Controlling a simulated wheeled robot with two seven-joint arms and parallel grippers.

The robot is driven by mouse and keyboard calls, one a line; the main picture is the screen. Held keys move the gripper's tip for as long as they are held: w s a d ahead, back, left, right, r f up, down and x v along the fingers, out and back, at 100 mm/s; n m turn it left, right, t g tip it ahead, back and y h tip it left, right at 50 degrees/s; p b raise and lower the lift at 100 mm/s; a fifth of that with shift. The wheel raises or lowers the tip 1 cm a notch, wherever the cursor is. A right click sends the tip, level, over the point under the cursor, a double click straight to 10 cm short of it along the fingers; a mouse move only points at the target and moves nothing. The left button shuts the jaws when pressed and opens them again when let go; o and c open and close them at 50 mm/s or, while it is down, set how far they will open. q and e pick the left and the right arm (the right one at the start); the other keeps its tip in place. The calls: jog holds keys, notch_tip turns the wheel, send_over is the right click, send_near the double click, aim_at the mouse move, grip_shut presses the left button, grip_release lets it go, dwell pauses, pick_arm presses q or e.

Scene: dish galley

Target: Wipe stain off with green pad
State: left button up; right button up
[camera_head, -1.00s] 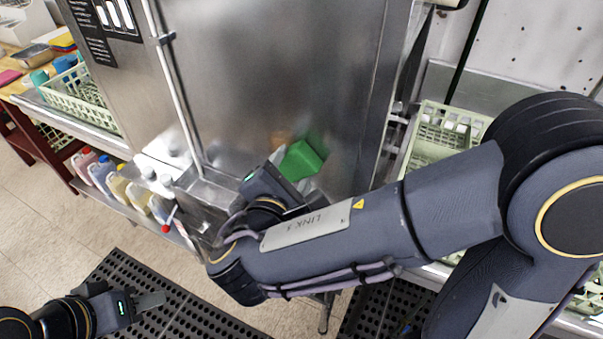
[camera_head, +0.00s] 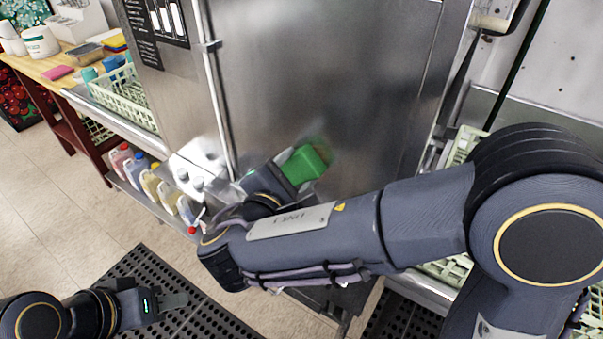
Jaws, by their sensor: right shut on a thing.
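The green pad (camera_head: 307,162) is against or very close to the steel front of the tall machine (camera_head: 330,80); exact contact is hard to tell. My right gripper (camera_head: 284,178) is shut on the pad, its fingers partly hidden by the arm and pad. No brown stain shows clearly on the steel now; the area behind the pad and my arm is hidden. A greenish reflection lies beside the pad. My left gripper (camera_head: 172,301) is low at the left, over the black floor mat, away from the machine. Its jaw gap is not clear.
A pale green crate (camera_head: 122,98) stands on the left counter, with several coloured bottles (camera_head: 152,185) on the shelf below. Another crate (camera_head: 462,150) is partly hidden behind my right arm. A black perforated mat (camera_head: 215,320) lies on the tiled floor.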

aim_at(344, 173)
jog(key=shift+r+p, duration=0.5)
jog(key=shift+r, duration=0.35)
jog(key=shift+s+d+f, duration=0.1)
jog(key=shift+s+d, duration=0.05)
jog(key=shift+d, duration=0.2)
jog(key=shift+s+d+b, duration=0.4)
jog(key=shift+s+d, duration=0.1)
jog(key=shift+d, duration=0.15)
jog(key=shift+s+d+b, duration=0.15)
jog(key=shift+s+d, duration=0.7)
jog(key=shift+d, duration=0.3)
jog(key=shift+s+d+b, duration=0.15)
jog(key=shift+s+d, duration=0.7)
jog(key=shift+d, duration=0.3)
jog(key=shift+s+a+b, duration=0.2)
jog(key=shift+s+a, duration=0.7)
jog(key=shift+s, duration=0.3)
jog(key=shift+s+a+b, duration=0.2)
jog(key=shift+s+a, duration=0.65)
jog(key=shift+s, duration=0.35)
jog(key=shift+s+a, duration=0.9)
jog(key=shift+s, duration=0.3)
